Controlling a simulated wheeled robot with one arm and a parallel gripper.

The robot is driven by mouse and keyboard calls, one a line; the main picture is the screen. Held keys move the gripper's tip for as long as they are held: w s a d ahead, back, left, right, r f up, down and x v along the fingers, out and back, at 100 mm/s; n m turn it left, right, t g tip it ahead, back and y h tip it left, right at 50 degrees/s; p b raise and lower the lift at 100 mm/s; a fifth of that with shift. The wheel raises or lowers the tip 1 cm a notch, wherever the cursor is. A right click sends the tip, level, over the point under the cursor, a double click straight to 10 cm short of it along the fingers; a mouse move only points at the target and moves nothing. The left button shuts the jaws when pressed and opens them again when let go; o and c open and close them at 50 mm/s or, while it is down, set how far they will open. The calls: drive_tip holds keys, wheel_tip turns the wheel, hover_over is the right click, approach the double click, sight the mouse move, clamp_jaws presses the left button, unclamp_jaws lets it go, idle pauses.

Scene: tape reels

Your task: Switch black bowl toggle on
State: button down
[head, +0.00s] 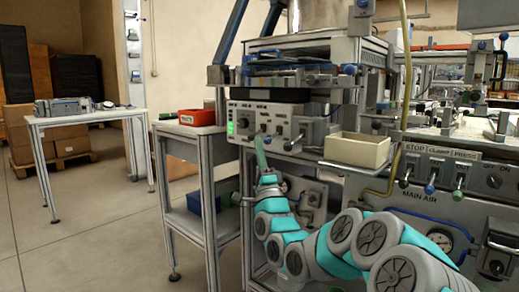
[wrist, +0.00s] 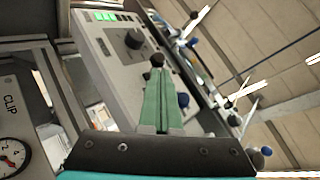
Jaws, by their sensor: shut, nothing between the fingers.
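A pale control panel (head: 275,121) with a green-lit display stands at the middle of the head view. It fills the upper middle of the wrist view (wrist: 112,62), seen at a slant. A black, ball-tipped toggle (wrist: 157,59) shows right at the fingertips in the wrist view; whether they touch it I cannot tell, nor its switch position. A round black dial (wrist: 134,38) sits just beyond it. My gripper (head: 258,139) is at the panel's lower front, its green fingers together and empty; they also show in the wrist view (wrist: 159,78).
A blue ball knob (wrist: 183,100) is close right of the fingers. A cream bin (head: 357,149) stands right of the panel, and a red bin (head: 197,117) left. A grey cabinet with STOP and CLAMP levers (head: 432,187) is at right. Floor is clear at left.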

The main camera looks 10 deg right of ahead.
drive_tip(key=s+a+f+m+g+h, duration=0.1)
drive_tip(key=s+a+m+g+h, duration=0.1)
drive_tip(key=s+m+h, duration=0.4)
drive_tip(key=shift+s+a+f+m+g, duration=0.15)
drive_tip(key=shift+s+f+m+g, duration=0.05)
drive_tip(key=shift+s+m+g, duration=0.35)
idle(0.7)
